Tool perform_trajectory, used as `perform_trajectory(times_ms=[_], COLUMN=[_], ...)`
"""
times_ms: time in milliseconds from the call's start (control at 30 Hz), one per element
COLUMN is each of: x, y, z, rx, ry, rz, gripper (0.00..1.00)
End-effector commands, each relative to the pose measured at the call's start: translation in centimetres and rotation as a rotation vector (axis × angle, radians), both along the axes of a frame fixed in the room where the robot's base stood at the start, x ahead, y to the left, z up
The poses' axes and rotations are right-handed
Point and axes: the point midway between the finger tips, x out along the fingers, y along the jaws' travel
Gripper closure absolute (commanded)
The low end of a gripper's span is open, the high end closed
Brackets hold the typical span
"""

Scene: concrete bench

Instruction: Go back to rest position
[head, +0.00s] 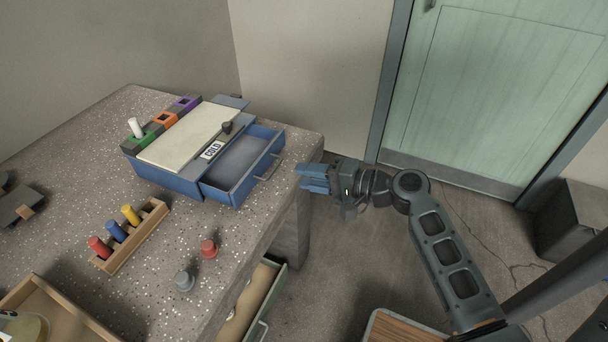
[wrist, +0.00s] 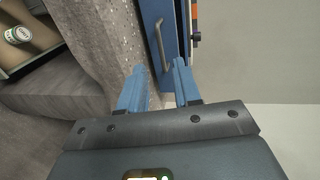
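My gripper (head: 314,178) is in the air just off the right edge of the concrete bench (head: 290,222), to the right of the open blue drawer. In the wrist view its two blue fingers (wrist: 160,88) stand apart with nothing between them. The blue drawer (head: 238,188) labelled COLD is pulled out of the blue box (head: 160,177) and looks empty. Its handle (head: 269,169) is close to my fingers but apart from them; the handle also shows in the wrist view (wrist: 163,46).
A wooden rack (head: 132,245) holds red, blue and yellow pegs. A red knob (head: 208,249) and a grey knob (head: 184,281) stand near the front edge. A lower drawer (head: 262,308) hangs open below the bench. Floor is clear between the bench and the green door (head: 480,90).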

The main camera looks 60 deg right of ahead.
Motion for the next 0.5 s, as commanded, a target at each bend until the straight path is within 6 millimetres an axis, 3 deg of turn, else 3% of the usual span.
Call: perform_trajectory(times_ms=[500], x=[-0.08], y=[0.30], z=[-0.20], rx=[-0.009], ry=[0.010], rz=[0.000], gripper=[0.67])
